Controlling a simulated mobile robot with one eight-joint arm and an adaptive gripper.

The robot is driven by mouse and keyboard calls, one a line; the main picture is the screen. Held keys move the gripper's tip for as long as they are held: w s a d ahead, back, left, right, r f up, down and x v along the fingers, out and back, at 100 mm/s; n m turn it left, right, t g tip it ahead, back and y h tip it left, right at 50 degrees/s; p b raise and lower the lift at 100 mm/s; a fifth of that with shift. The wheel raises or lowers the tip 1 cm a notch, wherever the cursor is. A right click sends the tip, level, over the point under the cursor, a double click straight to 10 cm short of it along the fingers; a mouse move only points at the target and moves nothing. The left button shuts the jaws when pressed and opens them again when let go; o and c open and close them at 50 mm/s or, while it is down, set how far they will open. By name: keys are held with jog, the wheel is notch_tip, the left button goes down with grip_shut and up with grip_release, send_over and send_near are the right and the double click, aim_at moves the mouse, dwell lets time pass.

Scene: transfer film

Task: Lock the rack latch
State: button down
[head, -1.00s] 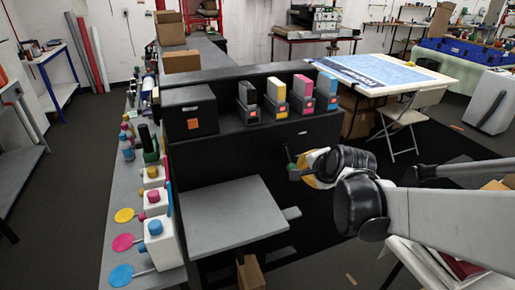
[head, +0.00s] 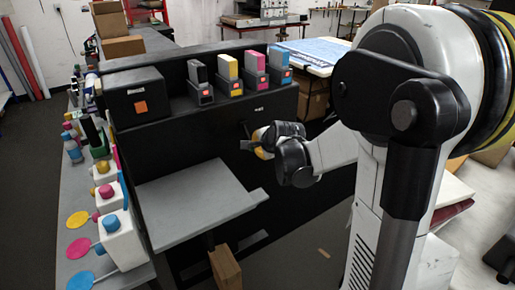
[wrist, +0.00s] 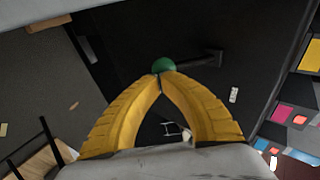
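The black machine (head: 215,130) carries a rack on top with black, yellow (head: 230,75), magenta (head: 256,70) and cyan cartridges. The latch is a dark lever (wrist: 203,60) with a round green knob (wrist: 163,65) at its end, on the machine's dark front face. My gripper (wrist: 162,75) has its yellow fingers drawn together at the tips, right at the knob. The knob shows mostly beyond the tips; I cannot tell whether they pinch it or only touch it. In the head view my gripper (head: 256,145) is at the machine's front right, and the knob is hidden or too small to see.
A grey platen (head: 195,205) juts out below and left of my gripper. Ink bottles (head: 115,235) and round lids line the bench at left. A small white label (wrist: 234,95) is on the face near the lever. A blue-topped table stands behind. Floor right of the platen is open.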

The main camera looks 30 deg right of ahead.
jog(key=shift+w+f, duration=0.15)
jog(key=shift+w, duration=0.05)
jog(key=shift+w+f+b, duration=0.55)
jog(key=shift+f+b, duration=0.05)
jog(key=shift+f, duration=0.2)
